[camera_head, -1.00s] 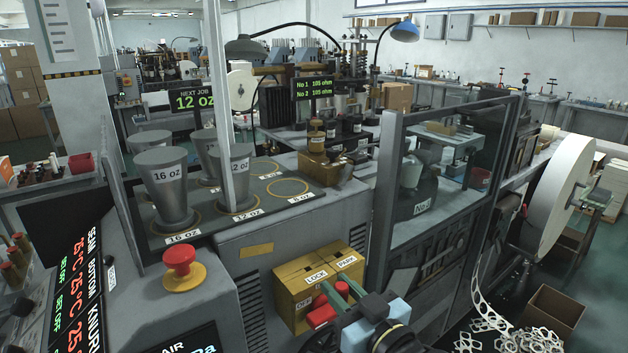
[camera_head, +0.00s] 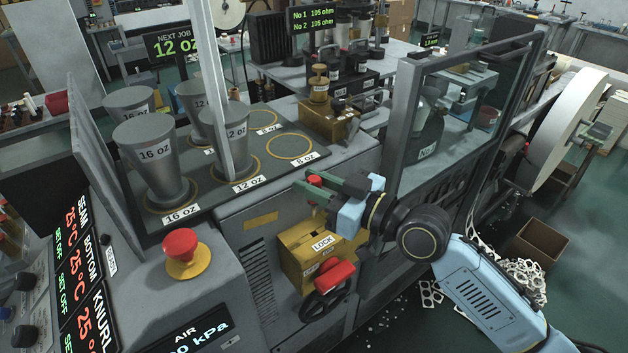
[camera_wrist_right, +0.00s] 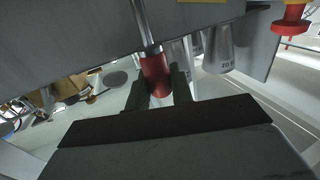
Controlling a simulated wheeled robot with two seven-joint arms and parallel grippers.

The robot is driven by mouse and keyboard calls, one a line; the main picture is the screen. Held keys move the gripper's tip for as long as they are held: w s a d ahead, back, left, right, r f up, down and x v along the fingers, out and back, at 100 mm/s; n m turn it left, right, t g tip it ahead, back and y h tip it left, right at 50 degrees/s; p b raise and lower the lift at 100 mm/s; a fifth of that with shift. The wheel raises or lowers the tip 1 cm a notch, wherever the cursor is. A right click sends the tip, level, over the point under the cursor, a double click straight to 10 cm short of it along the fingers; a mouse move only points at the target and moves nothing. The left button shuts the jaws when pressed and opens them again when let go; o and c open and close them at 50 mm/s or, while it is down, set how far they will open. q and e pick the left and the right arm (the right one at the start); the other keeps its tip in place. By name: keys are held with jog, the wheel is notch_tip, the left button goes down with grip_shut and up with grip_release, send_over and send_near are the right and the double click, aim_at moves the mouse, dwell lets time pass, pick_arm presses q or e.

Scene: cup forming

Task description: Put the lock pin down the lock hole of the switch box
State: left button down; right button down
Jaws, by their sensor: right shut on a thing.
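The yellow switch box (camera_head: 304,262) is on the front of the machine below the deck, with a LOCK label on top and a red lever handle (camera_head: 336,275) at its front. My right gripper (camera_head: 312,186) is shut on the red-headed lock pin (camera_head: 314,181) and holds it above the box, near the deck edge. In the right wrist view the pin's red grip (camera_wrist_right: 155,75) is between the fingers, and its metal shank extends away from them. The lock hole cannot be made out; my gripper and arm cover part of the box top. My left gripper is not in view.
A red stop button (camera_head: 182,248) on a yellow base stands left of the box. Grey cup forms (camera_head: 150,165) stand on the deck. A glass-walled frame (camera_head: 400,120) rises close behind my right wrist. A black handwheel (camera_head: 325,300) is below the box.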

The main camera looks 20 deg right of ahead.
aim_at(314, 216)
jog(key=shift+f+b, duration=0.8)
jog(key=shift+f, duration=0.2)
jog(key=shift+f+b, duration=2.5)
jog(key=shift+f, duration=0.3)
jog(key=c, duration=1.1)
grip_release()
jog(key=shift+c, duration=0.2)
jog(key=b+v, duration=0.3)
jog(key=v, duration=1)
jog(key=shift+s, duration=0.15)
